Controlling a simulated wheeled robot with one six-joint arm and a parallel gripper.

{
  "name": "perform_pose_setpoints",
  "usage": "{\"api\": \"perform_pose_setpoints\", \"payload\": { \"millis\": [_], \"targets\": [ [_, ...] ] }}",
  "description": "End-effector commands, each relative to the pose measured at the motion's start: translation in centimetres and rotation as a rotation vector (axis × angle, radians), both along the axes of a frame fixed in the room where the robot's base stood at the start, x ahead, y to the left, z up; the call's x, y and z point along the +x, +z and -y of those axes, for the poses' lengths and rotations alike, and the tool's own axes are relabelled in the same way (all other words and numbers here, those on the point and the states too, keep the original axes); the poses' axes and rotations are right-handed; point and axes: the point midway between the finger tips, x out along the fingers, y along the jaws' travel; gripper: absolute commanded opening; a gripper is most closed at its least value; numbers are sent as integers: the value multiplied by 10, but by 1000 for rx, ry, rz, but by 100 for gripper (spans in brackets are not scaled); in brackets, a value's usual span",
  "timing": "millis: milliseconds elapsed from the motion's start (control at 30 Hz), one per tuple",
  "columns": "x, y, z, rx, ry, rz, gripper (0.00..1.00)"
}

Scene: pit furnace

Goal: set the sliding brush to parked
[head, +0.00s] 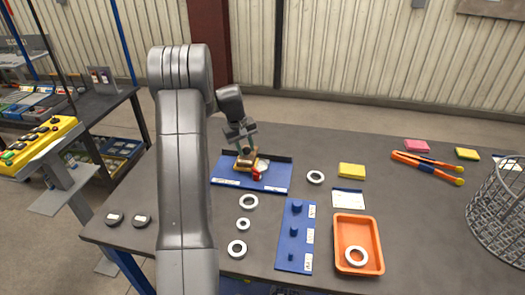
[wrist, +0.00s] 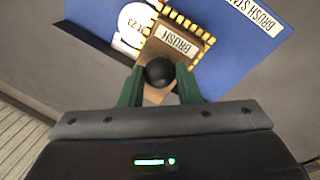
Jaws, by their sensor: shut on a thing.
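The sliding brush (wrist: 178,42) is a brown block with yellow bristle tufts and a BRUSH label. It sits on the blue brush station (wrist: 235,55), which also shows in the head view (head: 228,180). My gripper (wrist: 160,80) has green fingers, shut on the brush's round black knob (wrist: 160,71). In the head view my gripper (head: 245,150) reaches down to the brush at the back of the station. A round white piece (wrist: 137,17) lies beside the brush, partly hidden by it. A red part (head: 256,173) stands at the station's front. I cannot read the brush's setting.
White rings (head: 249,202) lie in front of the station. A blue peg board (head: 295,235) and an orange tray (head: 340,264) holding a ring are to the right. A yellow block (head: 351,170), orange tongs (head: 427,165) and a wire basket (head: 500,205) stand farther right.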

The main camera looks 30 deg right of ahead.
Motion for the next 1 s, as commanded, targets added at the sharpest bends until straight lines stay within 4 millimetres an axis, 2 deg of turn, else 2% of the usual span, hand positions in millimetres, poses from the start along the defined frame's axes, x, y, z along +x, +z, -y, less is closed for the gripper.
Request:
{"api": "perform_pose_setpoints", "payload": {
  "millis": [100, 300, 733, 767, 800, 867, 1000],
  "targets": [
    [16, 0, -19, 0, 3, 1, 0],
    [30, 0, -35, 0, 1, 1, 0],
    [33, 1, -39, 0, -1, 1, 0],
    [33, 1, -39, 0, -1, 2, 36],
    [33, 1, -39, 0, -1, 2, 44],
    [33, 0, -39, 0, -1, 1, 52],
    [33, 0, -39, 0, -1, 1, 52]
  ]
}}
